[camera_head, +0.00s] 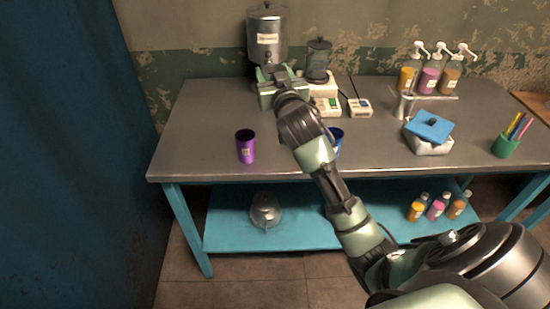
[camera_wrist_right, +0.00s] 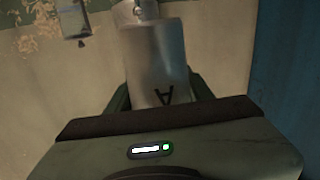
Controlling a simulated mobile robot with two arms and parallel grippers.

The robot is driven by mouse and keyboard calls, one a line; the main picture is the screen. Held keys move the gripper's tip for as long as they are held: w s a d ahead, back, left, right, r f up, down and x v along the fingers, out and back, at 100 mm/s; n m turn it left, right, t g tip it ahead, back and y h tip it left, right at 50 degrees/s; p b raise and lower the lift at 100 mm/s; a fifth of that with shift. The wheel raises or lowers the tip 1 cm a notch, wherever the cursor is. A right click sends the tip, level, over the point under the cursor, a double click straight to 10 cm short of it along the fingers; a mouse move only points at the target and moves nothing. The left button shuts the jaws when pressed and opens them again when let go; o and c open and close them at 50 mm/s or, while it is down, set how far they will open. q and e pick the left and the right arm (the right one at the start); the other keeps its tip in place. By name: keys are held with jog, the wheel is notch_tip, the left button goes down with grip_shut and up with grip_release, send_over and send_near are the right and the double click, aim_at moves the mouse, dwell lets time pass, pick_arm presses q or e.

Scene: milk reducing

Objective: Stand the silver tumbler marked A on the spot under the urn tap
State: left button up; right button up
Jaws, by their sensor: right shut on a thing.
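The silver tumbler marked A (camera_wrist_right: 157,65) shows in the wrist view between the fingers of my right gripper (camera_wrist_right: 160,95). Its letter appears upside down there. My right gripper is shut on it; in the head view the gripper (camera_head: 278,76) is at the back of the table, in front of the urn (camera_head: 267,35), and hides the tumbler. The spot under the tap is hidden too, so I cannot tell whether the tumbler touches a surface. My left gripper is not in view.
On the grey table (camera_head: 205,115) stand a purple cup (camera_head: 246,148) and a blue cup (camera_head: 338,138), partly behind my arm. Pump bottles (camera_head: 430,80) stand at the back right. The left tabletop is clear.

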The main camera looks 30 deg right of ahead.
jog(key=shift+f+b, duration=0.9)
jog(key=shift+f, duration=8.9)
jog(key=shift+f, duration=0.15)
jog(key=o, duration=1.4)
